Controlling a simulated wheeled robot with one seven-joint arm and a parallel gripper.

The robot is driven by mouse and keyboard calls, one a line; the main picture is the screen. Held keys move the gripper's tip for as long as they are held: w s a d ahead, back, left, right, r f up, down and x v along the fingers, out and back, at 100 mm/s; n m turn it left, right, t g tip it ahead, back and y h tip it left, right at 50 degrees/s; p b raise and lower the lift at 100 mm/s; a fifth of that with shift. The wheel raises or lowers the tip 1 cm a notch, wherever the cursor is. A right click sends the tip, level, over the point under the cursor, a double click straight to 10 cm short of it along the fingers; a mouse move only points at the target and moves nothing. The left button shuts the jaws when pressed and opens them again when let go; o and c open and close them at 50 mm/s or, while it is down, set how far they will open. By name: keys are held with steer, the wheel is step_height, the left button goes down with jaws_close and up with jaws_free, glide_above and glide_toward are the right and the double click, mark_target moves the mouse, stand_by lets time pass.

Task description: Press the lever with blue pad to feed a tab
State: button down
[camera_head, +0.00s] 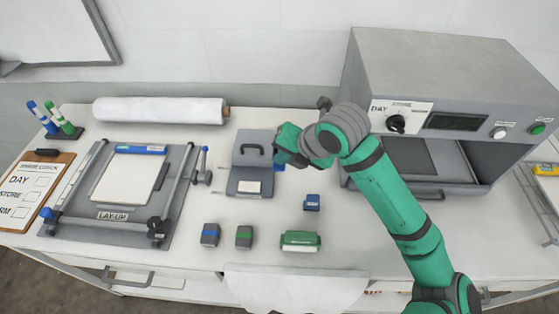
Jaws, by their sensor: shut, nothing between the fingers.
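A grey device (240,160) with a dark handle on its upper plate stands in the middle of the table. A small white tab (249,186) lies on its front part. My gripper (277,157) is shut and empty at the right edge of this device. The arm and gripper hide part of its right side, and whether they touch is unclear.
A lay-up frame (110,238) with a white sheet lies left. Small blue, grey and green blocks (301,241) stand in front. A white roll (160,110) lies behind. A large grey press (440,75) with a dial stands right. A clipboard (35,190) is far left.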

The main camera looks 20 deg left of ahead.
steer(key=shift+s+f, duration=0.15)
steer(key=shift+f, duration=0.35)
stand_by(0.6)
steer(key=shift+r, duration=0.1)
stand_by(0.4)
steer(key=shift+w+a+r, duration=0.1)
steer(key=shift+w+r, duration=0.15)
steer(key=shift+r, duration=0.6)
steer(key=shift+w+r, duration=0.2)
steer(key=shift+r, duration=0.6)
steer(key=r, duration=0.2)
steer(key=w+r, duration=0.1)
steer(key=r, duration=0.2)
steer(key=shift+w+a, duration=0.1)
steer(key=shift+a, duration=0.1)
steer(key=shift+f, duration=0.1)
